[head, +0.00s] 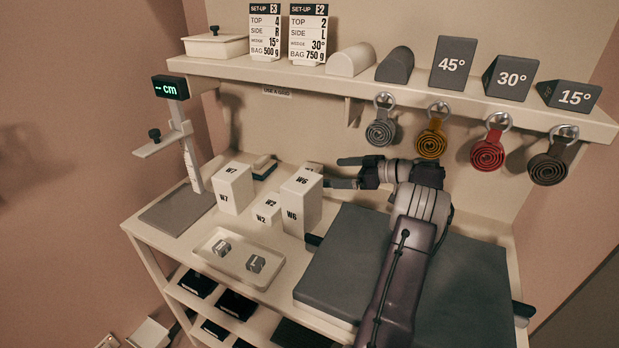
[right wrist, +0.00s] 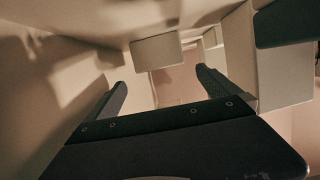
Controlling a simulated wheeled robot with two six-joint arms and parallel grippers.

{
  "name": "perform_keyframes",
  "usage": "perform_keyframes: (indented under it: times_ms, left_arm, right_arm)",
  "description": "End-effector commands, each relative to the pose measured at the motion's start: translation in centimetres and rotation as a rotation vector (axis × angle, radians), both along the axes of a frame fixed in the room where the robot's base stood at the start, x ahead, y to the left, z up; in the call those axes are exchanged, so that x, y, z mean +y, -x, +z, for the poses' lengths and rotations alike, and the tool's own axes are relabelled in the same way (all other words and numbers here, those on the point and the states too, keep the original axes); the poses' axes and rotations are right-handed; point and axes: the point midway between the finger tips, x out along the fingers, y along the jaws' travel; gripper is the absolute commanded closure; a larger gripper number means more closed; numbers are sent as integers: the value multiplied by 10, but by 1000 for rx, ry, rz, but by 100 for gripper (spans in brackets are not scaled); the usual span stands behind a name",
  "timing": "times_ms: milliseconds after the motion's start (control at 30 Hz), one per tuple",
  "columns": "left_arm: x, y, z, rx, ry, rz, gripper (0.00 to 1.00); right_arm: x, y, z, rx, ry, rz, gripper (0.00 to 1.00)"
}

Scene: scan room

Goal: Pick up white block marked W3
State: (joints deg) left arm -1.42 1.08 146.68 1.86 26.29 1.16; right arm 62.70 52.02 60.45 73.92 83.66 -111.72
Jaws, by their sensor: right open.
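No label that reads W3 shows. A white block (head: 314,167) stands behind the tall white W6 block (head: 302,203), mostly hidden, and its mark is too small to read. My right gripper (head: 343,172) reaches left over the bench, open, with its fingertips close to the right of that partly hidden block. In the right wrist view the two dark fingers (right wrist: 164,90) are apart with nothing held between them. A pale block face (right wrist: 157,50) lies ahead, between and beyond the fingertips. My left gripper is not in view.
The W7 block (head: 234,188) and small W2 block (head: 267,210) stand left of W6. A tray (head: 225,270) with two small cubes lies in front. A grey pad (head: 340,270) lies under my right arm. Above, a shelf (head: 300,77) carries wedges, with rolled straps hanging below.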

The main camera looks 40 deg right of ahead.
Motion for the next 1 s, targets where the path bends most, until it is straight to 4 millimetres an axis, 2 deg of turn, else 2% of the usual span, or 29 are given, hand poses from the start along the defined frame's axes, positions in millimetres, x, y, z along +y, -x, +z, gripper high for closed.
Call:
perform_keyframes:
  times_ms: [233,467,600,700,900,933,1000]
  left_arm:
    - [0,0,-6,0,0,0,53]
    - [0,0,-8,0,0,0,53]
    - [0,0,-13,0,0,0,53]
    - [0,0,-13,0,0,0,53]
    - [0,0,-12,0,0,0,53]
    - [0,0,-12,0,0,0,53]
    - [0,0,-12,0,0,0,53]
  right_arm:
    - [16,-29,-11,0,-2,2,0]
    - [20,-40,-17,0,-2,-1,0]
    - [31,-59,-31,0,-3,1,0]
    - [38,-73,-34,1,-1,1,0]
    - [38,-75,-33,0,-2,-3,0]
    - [38,-75,-33,0,-2,-3,6]
    - [38,-75,-33,0,-2,-3,25]
